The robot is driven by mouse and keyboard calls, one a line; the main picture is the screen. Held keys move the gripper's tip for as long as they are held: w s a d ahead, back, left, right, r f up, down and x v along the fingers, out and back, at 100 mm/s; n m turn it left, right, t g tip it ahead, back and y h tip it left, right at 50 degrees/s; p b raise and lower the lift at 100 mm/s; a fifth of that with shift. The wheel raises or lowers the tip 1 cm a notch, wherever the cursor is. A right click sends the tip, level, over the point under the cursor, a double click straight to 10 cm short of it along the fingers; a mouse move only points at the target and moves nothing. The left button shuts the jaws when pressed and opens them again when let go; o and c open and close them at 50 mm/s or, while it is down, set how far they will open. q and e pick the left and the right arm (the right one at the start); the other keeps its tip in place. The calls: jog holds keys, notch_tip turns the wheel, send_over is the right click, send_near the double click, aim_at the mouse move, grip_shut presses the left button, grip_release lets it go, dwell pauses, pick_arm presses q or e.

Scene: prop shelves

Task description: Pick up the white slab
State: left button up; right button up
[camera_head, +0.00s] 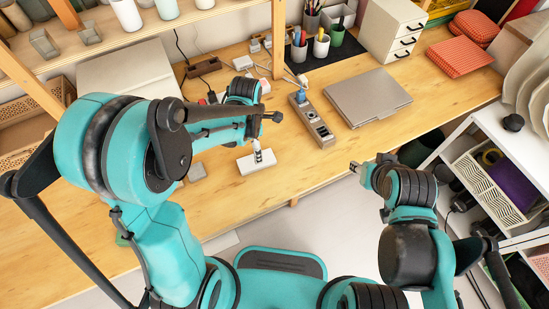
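The white slab (246,166) lies flat on the wooden table, near its front edge, left of the picture's middle. My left arm reaches in from the left, and its gripper (258,155) points down at the slab's upper face, with the small grey tip overlapping the slab in the picture. I cannot tell whether it touches the slab or whether its fingers are open or shut. My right gripper (355,167) is off the table's front edge, well right of the slab. Its fingers are too small to read.
A power strip (311,119) and a closed grey laptop (368,97) lie right of the slab. A small grey block (197,171) is to its left. Pen cups (321,46) and a white drawer box (392,30) stand behind. A white shelf unit (470,135) is at right.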

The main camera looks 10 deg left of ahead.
pick_arm(q)
notch_tip(320, 180, down, 3)
jog(key=shift+d+r+b, duration=0.1)
jog(key=shift+d+b, duration=0.05)
jog(key=shift+b, duration=0.4)
notch_tip(320, 180, down, 5)
jog(key=shift+d+f+b, duration=0.1)
jog(key=shift+d+b, duration=0.05)
jog(key=shift+b, duration=1.1)
jog(key=shift+c, duration=1.3)
jog(key=c, duration=1.4)
